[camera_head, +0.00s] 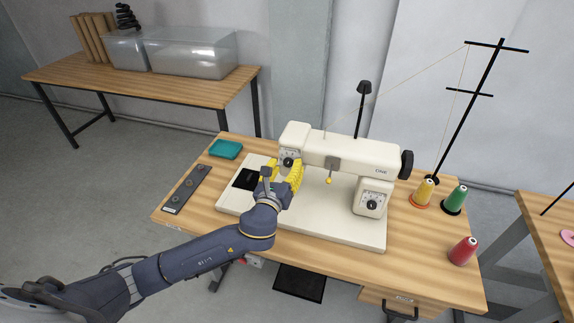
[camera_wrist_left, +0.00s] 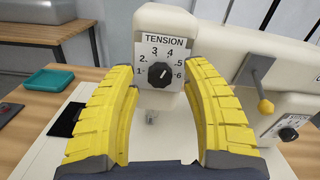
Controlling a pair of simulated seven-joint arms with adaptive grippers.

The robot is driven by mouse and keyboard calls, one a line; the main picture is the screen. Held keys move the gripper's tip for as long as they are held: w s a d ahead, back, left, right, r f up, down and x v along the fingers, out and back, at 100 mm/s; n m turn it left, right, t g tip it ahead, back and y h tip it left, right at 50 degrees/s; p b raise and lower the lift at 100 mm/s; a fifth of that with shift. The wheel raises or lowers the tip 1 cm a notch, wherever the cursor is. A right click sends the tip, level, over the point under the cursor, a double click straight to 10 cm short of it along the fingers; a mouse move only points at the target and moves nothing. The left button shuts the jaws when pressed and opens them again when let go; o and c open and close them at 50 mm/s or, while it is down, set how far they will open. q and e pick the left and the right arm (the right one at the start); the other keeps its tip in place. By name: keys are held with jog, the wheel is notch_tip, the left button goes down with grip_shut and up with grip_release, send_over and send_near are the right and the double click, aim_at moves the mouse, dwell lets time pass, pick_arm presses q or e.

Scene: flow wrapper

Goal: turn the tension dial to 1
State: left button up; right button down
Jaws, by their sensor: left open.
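The tension dial (camera_wrist_left: 160,75) is a round black knob on a white plate marked TENSION with the numbers 1 to 6. Its pale pointer mark appears to lean to the upper right, towards 4 or 5, but is small. The dial also shows on the left end of the cream sewing machine (camera_head: 350,152) in the head view (camera_head: 287,161). My left gripper (camera_head: 284,168) has yellow ribbed fingers. It is open in front of the dial, with one finger on each side of it in the left wrist view. Contact with the dial cannot be told. My right gripper is out of view.
A second dial (camera_head: 372,204) sits on the machine's right column. A teal tray (camera_head: 225,149) and a dark strip (camera_head: 186,189) lie at the table's left. Yellow, green and red thread cones (camera_head: 463,251) stand at the right, near a black thread stand (camera_head: 470,105).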

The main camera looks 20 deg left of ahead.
pick_arm(q)
jog(key=shift+w, duration=0.35)
grip_shut()
dwell(0.3)
